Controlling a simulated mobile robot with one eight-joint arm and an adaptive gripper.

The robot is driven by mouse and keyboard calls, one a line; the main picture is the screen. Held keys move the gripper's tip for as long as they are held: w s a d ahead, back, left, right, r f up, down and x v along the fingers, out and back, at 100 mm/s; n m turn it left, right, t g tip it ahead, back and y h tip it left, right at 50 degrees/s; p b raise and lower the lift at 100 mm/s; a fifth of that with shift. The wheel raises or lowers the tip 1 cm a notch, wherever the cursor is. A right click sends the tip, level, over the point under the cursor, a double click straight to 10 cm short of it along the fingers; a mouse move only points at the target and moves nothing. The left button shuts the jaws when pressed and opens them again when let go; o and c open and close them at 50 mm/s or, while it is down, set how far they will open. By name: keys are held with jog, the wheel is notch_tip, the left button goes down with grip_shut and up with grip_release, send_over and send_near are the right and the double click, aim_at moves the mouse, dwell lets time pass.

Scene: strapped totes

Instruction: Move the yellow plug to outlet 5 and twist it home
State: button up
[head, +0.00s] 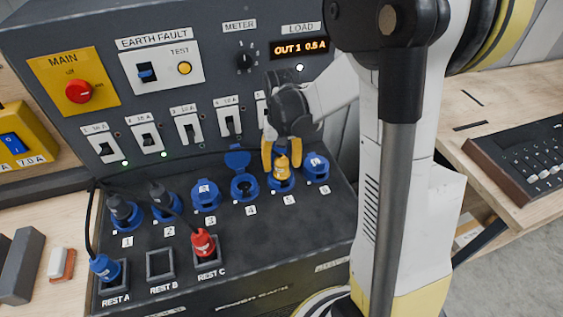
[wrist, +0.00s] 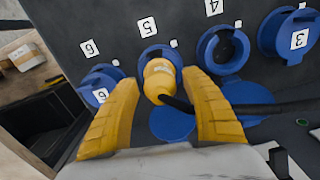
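The yellow plug (head: 281,171) sits at outlet 5 (head: 282,186), upright in its blue ring. It also shows in the wrist view (wrist: 159,78), with its dark cable running off to the right. Whether it is twisted fully home cannot be seen. My gripper (head: 281,158) is over the plug. In the wrist view its yellow fingers (wrist: 160,85) stand on either side of the plug, with narrow gaps seeming to show at the tips. Outlet 5's ring (wrist: 148,54) is partly hidden by the plug; a raised blue lid (wrist: 172,122) shows beside it.
Outlet 4 (head: 244,188) is empty with its lid up. Outlets 3 (head: 206,195) and 6 (head: 316,168) are lidded. A blue plug (head: 104,267) rests in A, a red one (head: 203,243) in C; rest B (head: 160,263) is empty.

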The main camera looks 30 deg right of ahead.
notch_tip(320, 180, up, 12)
jog(key=shift+r, duration=0.1)
jog(key=s+a+f+n+t+b, duration=0.3)
jog(key=s+a+t+b, duration=0.2)
jog(key=s, duration=0.8)
jog(key=a+t, duration=0.2)
jog(key=a, duration=0.2)
jog(key=shift+a+n+b, duration=0.3)
jog(key=shift+a+b, duration=0.05)
dwell(1.2)
